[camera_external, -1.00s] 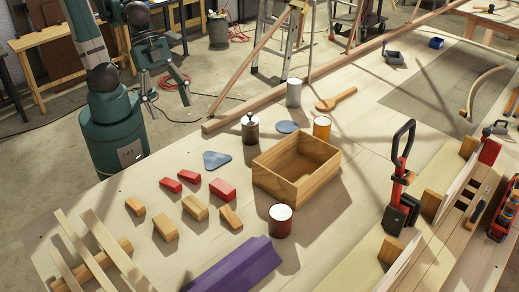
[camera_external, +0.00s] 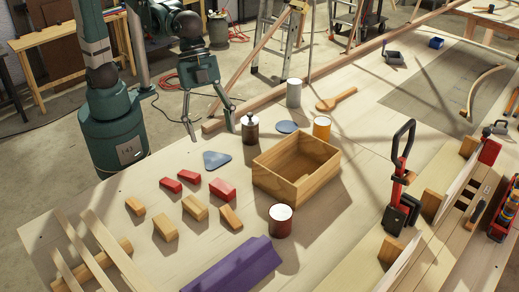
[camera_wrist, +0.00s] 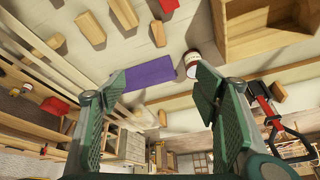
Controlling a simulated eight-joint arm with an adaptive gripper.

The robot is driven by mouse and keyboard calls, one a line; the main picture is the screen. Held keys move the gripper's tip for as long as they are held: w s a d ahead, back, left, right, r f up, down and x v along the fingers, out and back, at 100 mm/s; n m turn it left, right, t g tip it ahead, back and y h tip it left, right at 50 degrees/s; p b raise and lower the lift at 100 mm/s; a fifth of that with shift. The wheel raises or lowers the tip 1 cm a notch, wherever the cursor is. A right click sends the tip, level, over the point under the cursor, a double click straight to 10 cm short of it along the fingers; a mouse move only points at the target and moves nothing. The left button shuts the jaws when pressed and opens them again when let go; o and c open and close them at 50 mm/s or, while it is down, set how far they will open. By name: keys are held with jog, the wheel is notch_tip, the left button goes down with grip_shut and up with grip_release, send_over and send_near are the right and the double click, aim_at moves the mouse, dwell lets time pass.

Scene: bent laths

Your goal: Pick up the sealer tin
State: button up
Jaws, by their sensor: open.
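Several tins stand upright on the bench, and I cannot tell which one is the sealer tin. A dark red tin with a white top (camera_external: 281,221) stands in front of the wooden box; it also shows in the wrist view (camera_wrist: 192,65).
An open wooden box (camera_external: 285,180) stands mid-bench. A purple angled piece (camera_external: 232,265) lies in front. A red clamp (camera_external: 398,185) stands right. A long lath (camera_external: 345,68) runs behind.

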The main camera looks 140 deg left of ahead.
jog(key=w+a+f+m+g+p, duration=0.1)
jog(key=w+a+f, duration=0.1)
jog(key=w+f, duration=0.3)
jog(key=w+a+f+m, duration=0.1)
jog(key=w+a+f, duration=0.1)
jog(key=w, duration=0.5)
jog(key=m+h+p, duration=0.1)
jog(key=m+h, duration=0.1)
send_near(281, 208)
jog(key=shift+g, duration=0.3)
jog(key=x, duration=0.5)
jog(key=shift+w+d+f, duration=0.1)
jog(key=shift+w+d, duration=0.05)
jog(key=shift+d, duration=0.1)
jog(key=shift+w+a+f, duration=0.1)
jog(key=shift+w+f, duration=0.1)
jog(key=shift+f, duration=0.1)
jog(key=shift+f, duration=0.1)
jog(key=shift+x, duration=1.25)
jog(key=shift+x, duration=2.6)
